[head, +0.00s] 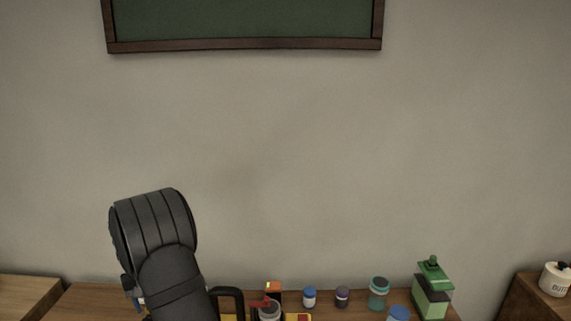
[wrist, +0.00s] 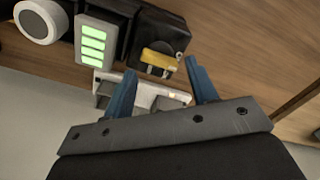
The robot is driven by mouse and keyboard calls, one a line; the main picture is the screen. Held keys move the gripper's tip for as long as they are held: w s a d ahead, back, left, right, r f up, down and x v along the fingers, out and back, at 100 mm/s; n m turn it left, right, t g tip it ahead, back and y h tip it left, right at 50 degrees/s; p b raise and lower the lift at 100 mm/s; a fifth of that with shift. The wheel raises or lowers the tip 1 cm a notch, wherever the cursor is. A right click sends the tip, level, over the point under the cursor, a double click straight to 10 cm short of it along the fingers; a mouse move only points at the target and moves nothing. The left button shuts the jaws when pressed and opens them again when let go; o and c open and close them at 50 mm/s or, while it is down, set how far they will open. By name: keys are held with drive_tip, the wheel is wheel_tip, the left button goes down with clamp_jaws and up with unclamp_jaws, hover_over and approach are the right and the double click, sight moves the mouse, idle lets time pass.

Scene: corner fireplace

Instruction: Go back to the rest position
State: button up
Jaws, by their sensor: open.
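My gripper (wrist: 160,68) shows in the wrist view with its two blue fingers spread apart and nothing clamped between them. Beyond the fingers is a white fitting (wrist: 147,93), partly hidden by them. A black box with a yellow panel (wrist: 158,58) lies just past the fingertips; I cannot tell whether they touch it. In the head view my dark arm rises at the lower left, and the gripper's fingers cannot be made out clearly there.
A device with green bars (wrist: 93,45) and a white round object (wrist: 40,19) sit left of the fingers. The wall above is clear below a chalkboard (head: 245,18).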

drive_tip(key=shift+s+d+f+n, duration=0.15)
drive_tip(key=shift+f+n, duration=0.45)
drive_tip(key=shift+f, duration=0.35)
drive_tip(key=o, duration=1)
drive_tip(key=shift+r, duration=0.1)
drive_tip(key=shift+o, duration=0.2)
drive_tip(key=r, duration=0.1)
drive_tip(key=d+r+t, duration=0.1)
drive_tip(key=r, duration=0.1)
drive_tip(key=shift+s+d+r, duration=0.1)
drive_tip(key=shift+d+r, duration=0.05)
drive_tip(key=shift+r, duration=0.1)
drive_tip(key=s+a+r+m+t+y, duration=0.1)
drive_tip(key=s+a+r+m+y, duration=0.15)
drive_tip(key=s, duration=0.55)
drive_tip(key=s+d+f+t+y, duration=0.1)
drive_tip(key=d+f+t, duration=0.1)
drive_tip(key=d, duration=0.4)
drive_tip(key=s+d+f+t+y, duration=0.1)
drive_tip(key=d+f+t, duration=0.15)
drive_tip(key=d, duration=0.35)
drive_tip(key=s+d+r+t, duration=0.2)
drive_tip(key=s+d+t, duration=0.35)
drive_tip(key=d, duration=0.45)
drive_tip(key=x, duration=0.9)
drive_tip(key=shift+w+a+f+m+g+y, duration=0.15)
drive_tip(key=shift+a+f+m+g+y, duration=0.05)
drive_tip(key=shift+a+m+g+y, duration=0.2)
